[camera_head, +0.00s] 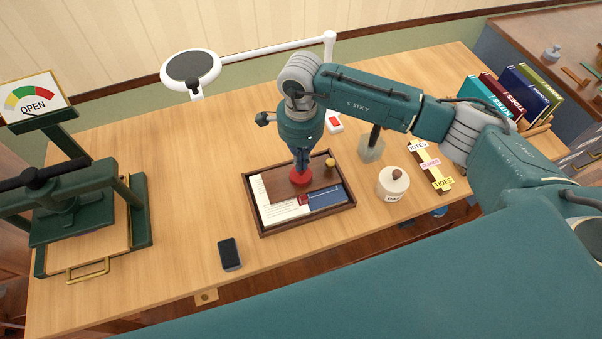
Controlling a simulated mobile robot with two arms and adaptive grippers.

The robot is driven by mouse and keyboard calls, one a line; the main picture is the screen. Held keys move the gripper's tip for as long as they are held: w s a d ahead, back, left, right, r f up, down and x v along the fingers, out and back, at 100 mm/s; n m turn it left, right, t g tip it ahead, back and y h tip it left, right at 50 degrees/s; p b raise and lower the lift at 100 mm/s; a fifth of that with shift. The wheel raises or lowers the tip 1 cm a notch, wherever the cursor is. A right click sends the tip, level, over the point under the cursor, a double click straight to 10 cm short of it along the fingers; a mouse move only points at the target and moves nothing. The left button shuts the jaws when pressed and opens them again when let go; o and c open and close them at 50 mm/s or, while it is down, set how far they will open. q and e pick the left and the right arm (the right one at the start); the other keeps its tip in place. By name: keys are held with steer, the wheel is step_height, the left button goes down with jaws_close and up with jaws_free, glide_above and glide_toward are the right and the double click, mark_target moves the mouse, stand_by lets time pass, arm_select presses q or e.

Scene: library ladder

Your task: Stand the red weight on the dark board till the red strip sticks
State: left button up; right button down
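The red weight (300,178) is upright at the dark board (280,188), which lies in a dark wooden tray (262,231). Whether its base touches the board is hard to tell from above. My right gripper (301,168) points straight down, its fingers close together on the top of the weight. The fingers hide part of the weight. A small part of the red strip (303,199) shows at the board's near edge, between a white page (275,212) and a blue cover (327,198). The rest is hidden. My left gripper is not in view.
A small knob (330,162) stands at the board's right end. A white lidded jar (393,184) and a brush-like tool (372,146) stand right of the tray. A phone (229,254) lies in front. A green press (80,210) is at left, a lamp (190,68) behind.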

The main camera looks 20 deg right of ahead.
stand_by(0.5)
steer(key=shift+r+p, duration=1.5)
steer(key=shift+r, duration=2)
